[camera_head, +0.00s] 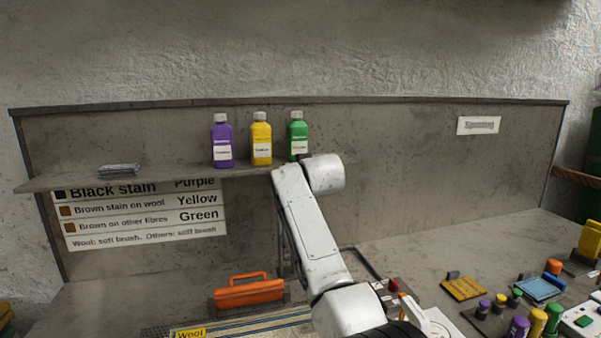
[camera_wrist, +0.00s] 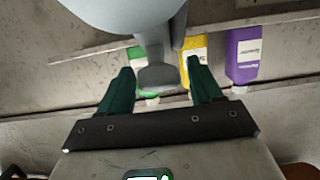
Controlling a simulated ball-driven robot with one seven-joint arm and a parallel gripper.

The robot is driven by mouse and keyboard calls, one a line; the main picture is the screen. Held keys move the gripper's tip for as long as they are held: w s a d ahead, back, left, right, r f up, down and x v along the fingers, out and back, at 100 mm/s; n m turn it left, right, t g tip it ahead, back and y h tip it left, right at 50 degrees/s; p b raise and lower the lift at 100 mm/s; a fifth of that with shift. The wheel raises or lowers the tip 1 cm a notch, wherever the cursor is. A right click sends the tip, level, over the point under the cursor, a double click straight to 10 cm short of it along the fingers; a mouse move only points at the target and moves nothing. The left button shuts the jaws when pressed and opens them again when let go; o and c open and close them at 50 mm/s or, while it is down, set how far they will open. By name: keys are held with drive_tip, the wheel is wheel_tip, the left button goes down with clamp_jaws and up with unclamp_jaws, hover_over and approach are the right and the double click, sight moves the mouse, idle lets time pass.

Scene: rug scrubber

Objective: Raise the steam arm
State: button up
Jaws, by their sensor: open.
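My gripper (camera_wrist: 160,66) shows in the wrist view with its two green fingers apart. A smooth grey part with a widened end (camera_wrist: 158,80) comes down from the top of that view and shows between the fingers. It may be the steam arm; I cannot tell for certain, nor whether the fingers touch it. In the head view my white arm reaches up toward the shelf and hides the gripper. Thin dark upright bars (camera_head: 284,240) show beside my arm there, mostly covered by it.
Purple (camera_head: 222,145), yellow (camera_head: 261,143) and green (camera_head: 297,140) bottles stand on the wall shelf (camera_head: 75,181), close to my wrist. An orange-handled tool (camera_head: 249,293) lies below. Several small bottles, pads and a control box (camera_head: 585,318) crowd the bench's right side.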

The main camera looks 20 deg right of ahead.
drive_tip(key=b+v, duration=0.2)
drive_tip(key=v, duration=0.8)
drive_tip(key=shift+s+b, duration=0.25)
drive_tip(key=shift+b, duration=0.15)
drive_tip(key=shift+r, duration=0.1)
